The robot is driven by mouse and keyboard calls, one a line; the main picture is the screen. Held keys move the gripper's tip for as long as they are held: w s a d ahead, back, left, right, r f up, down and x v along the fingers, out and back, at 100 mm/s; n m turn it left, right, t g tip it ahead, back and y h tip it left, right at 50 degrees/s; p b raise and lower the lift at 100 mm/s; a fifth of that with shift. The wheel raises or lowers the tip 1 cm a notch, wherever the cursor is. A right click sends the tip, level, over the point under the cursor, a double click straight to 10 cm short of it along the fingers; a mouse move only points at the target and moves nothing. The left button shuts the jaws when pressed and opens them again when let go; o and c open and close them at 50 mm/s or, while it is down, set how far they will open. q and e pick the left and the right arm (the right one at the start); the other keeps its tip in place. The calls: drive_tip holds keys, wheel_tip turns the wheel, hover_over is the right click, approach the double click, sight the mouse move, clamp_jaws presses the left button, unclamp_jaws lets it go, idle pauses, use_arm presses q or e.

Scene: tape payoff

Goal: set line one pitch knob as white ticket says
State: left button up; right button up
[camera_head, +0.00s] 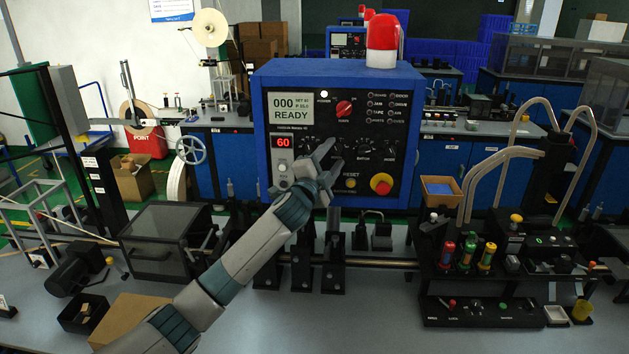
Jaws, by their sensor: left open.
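The blue control box (262,140) stands at the centre with a black front panel. Its grey screen (291,107) reads 000 and READY, and a red display (284,141) shows 60. A row of small dark knobs, including one at the right end (390,147), crosses the panel; their labels are too small to read surely, so I cannot tell which is the pitch knob. My left gripper (331,160) is open in front of this row and hides part of it. I cannot tell whether it touches a knob. No white ticket is surely readable. My right gripper is out of view.
A red knob (344,107) and a red-yellow stop button (381,184) are on the same panel. A red beacon (383,38) tops the box. Black fixtures on a rail (370,263) stand below. A black station with curved tubes (478,310) is at right.

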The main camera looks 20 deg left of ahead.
use_arm(q)
drive_tip(key=s+f+b, duration=0.1)
drive_tip(key=s+b, duration=0.2)
drive_tip(key=s, duration=0.5)
drive_tip(key=s+a+f+b, duration=0.1)
drive_tip(key=s+b, duration=0.3)
drive_tip(key=s, duration=0.4)
drive_tip(key=shift+s+a+f, duration=0.25)
drive_tip(key=shift+s+f, duration=0.05)
drive_tip(key=shift+s, duration=0.05)
